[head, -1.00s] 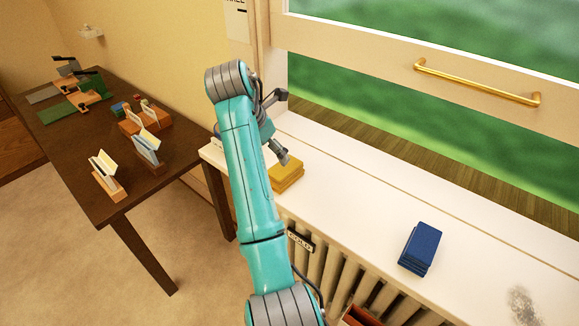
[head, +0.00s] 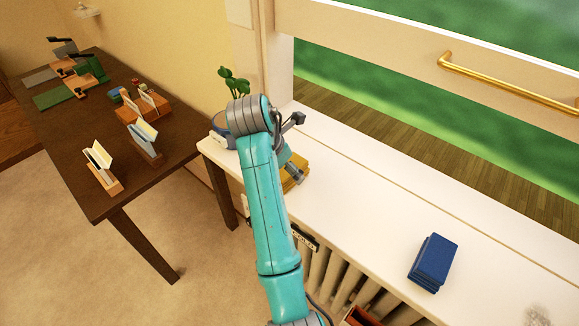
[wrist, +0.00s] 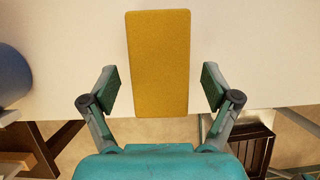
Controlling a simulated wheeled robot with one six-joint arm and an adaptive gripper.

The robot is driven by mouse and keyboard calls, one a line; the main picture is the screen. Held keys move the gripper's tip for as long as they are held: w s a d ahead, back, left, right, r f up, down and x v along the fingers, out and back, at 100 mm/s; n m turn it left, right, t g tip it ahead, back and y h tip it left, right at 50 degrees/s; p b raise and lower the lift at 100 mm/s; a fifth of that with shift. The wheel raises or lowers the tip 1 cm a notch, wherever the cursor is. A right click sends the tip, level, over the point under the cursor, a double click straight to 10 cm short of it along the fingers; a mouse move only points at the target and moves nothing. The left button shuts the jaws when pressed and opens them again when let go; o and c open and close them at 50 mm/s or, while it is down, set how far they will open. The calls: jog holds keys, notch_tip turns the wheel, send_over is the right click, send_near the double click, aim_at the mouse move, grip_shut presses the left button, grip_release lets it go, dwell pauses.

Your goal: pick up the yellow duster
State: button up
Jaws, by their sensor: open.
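The yellow duster (head: 293,171) lies folded on the white windowsill, partly hidden behind my arm in the head view. In the wrist view the duster (wrist: 159,62) is an upright yellow rectangle near the sill's edge. My gripper (wrist: 160,88) is open, with one finger on each side of the duster's near end and a gap on both sides. I cannot tell how far above the sill the fingers are. In the head view my gripper (head: 296,174) is seen from behind, beside the duster.
A folded blue cloth (head: 433,263) lies farther right on the sill (head: 370,215). A potted plant (head: 233,82) in a blue and white pot (head: 220,128) stands at the sill's left end. A radiator (head: 330,272) is below. A dark table (head: 150,185) with cards in wooden holders is left.

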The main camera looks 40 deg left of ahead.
jog(key=c, duration=1.3)
